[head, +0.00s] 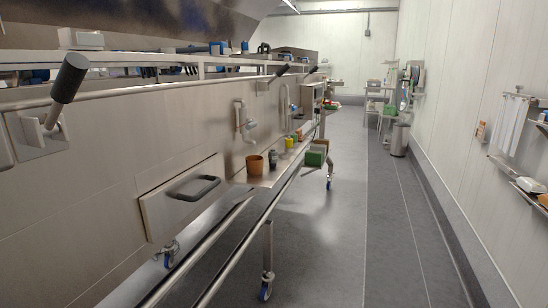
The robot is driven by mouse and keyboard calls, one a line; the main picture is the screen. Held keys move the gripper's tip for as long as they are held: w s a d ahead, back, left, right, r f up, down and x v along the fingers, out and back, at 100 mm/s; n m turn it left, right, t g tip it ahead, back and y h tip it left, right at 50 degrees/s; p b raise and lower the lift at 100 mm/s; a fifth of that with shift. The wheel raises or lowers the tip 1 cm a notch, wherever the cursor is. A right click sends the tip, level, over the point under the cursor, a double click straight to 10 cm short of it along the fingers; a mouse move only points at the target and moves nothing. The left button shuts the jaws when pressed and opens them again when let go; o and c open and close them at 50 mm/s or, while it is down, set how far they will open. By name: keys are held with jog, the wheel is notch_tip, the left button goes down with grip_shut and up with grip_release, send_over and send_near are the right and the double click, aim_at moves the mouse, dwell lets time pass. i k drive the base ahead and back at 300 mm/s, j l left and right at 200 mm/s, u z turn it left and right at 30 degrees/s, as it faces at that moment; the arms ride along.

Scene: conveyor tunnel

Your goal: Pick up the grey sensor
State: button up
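I cannot make out for certain which thing is the grey sensor. A small dark grey upright object (273,158) stands on the narrow steel ledge (262,181) of the conveyor machine, just right of an orange-brown cup (255,165). A pale grey box (80,39) is fixed or resting on the machine's upper edge at the left. My gripper is not in view, so its state does not show.
The long steel machine (100,170) fills the left side, with a drawer (183,197), protruding black-gripped levers (69,78) and low rails. Yellow and green items sit farther along. The grey floor aisle (375,225) is clear. Wall shelves (520,170) jut out at right; a bin (400,139) stands far back.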

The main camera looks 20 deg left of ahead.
aim_at(273, 156)
jog(key=i+j, duration=0.15)
jog(key=i, duration=0.35)
jog(key=i+j, duration=0.15)
jog(key=i, duration=0.4)
jog(key=j+u, duration=0.05)
